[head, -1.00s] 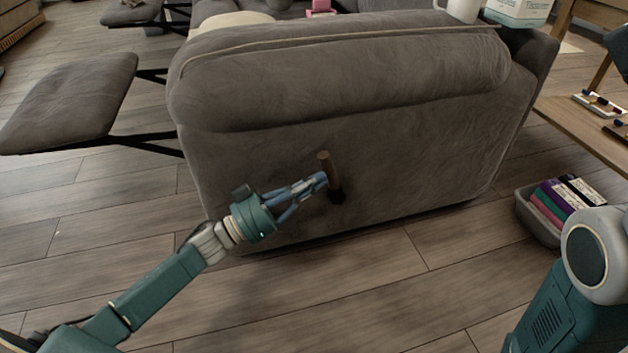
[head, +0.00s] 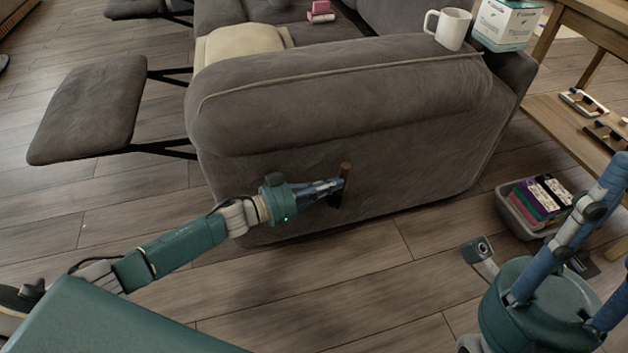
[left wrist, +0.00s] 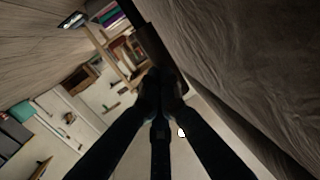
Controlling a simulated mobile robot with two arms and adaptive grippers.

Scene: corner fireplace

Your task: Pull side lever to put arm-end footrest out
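The side lever (head: 345,174) has a brown handle on a dark base, on the grey sofa's arm-end panel (head: 420,150). The handle leans slightly right at its top. My left gripper (head: 338,186) reaches it from the left, fingertips closed at the handle. In the left wrist view the fingers converge (left wrist: 160,85) on the brown lever (left wrist: 150,42). The arm-end footrest (head: 90,108) is out at the left, raised on black struts. My right gripper (head: 590,255) is at lower right, its blue fingers spread apart and empty, the tips partly out of view.
A white mug (head: 450,28) and a tissue box (head: 507,24) stand at the sofa's back right. A grey bin (head: 518,215) with colourful boxes sits on the floor at right, near a wooden table (head: 545,115). The floor (head: 330,285) before the sofa is clear.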

